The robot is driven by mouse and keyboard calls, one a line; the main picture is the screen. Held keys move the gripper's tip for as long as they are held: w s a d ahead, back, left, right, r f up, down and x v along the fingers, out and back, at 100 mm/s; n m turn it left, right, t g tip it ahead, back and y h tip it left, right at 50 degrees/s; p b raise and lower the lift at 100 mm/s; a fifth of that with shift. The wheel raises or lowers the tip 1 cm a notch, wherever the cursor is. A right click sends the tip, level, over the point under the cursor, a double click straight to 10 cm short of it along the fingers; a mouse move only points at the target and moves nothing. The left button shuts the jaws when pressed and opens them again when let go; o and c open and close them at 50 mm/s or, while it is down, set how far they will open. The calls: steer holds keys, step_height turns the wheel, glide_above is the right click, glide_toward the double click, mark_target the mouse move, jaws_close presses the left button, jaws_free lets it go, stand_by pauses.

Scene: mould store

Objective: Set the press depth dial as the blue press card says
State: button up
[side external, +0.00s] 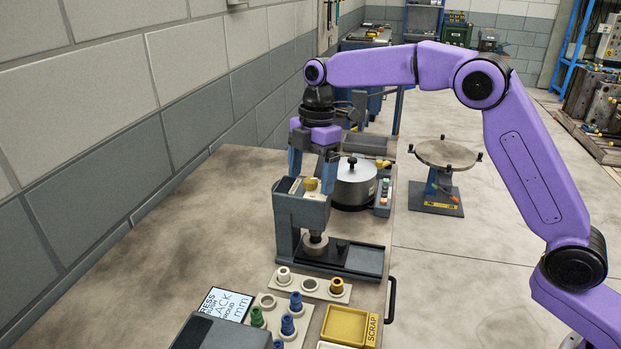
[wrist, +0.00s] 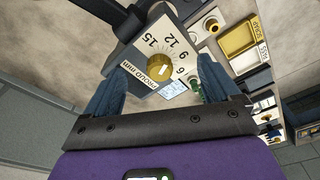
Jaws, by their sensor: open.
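The depth dial is a round yellow knob (side external: 311,184) on top of the grey press (side external: 303,212). In the wrist view the dial (wrist: 158,67) sits on a pale face with 6, 9, 12 and 15 around it and a "PROUD mm" label. A light mark shows on the knob; I cannot tell which number it meets. My gripper (side external: 313,172) is open, pointing down over the press head, its blue fingers either side of the dial and apart from it. The pale blue press card (side external: 228,304) lies on the bench; its number is not readable.
Bushes stand on pale racks (side external: 310,286) in front of the press. A yellow scrap tray (side external: 345,325) is at the bench's front right. A lidded metal pot (side external: 355,185) stands behind the press. The block wall runs along the left; bare bench lies between.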

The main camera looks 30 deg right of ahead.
mark_target(311, 179)
steer(key=shift+r, duration=0.1)
steer(key=shift+r, duration=3.9)
steer(key=shift+s, duration=0.1)
steer(key=s+d+f+m, duration=0.1)
steer(key=s+f+m, duration=0.1)
steer(key=s, duration=0.8)
steer(key=s+d+f+m, duration=0.1)
steer(key=s+d+m, duration=0.15)
steer(key=s, duration=0.75)
steer(key=s+d+f+m, duration=0.1)
steer(key=s+d+f, duration=0.2)
steer(key=s, duration=0.3)
steer(key=s+d+f+m, duration=0.1)
steer(key=s+d+f, duration=0.2)
steer(key=s, duration=0.3)
steer(key=s+d+f+m+h, duration=0.1)
steer(key=s+d+f, duration=0.1)
steer(key=s+d, duration=0.3)
steer(key=shift+s+d+f+m+t, duration=0.3)
steer(key=shift+s+d+f+m, duration=0.1)
steer(key=shift+s, duration=0.45)
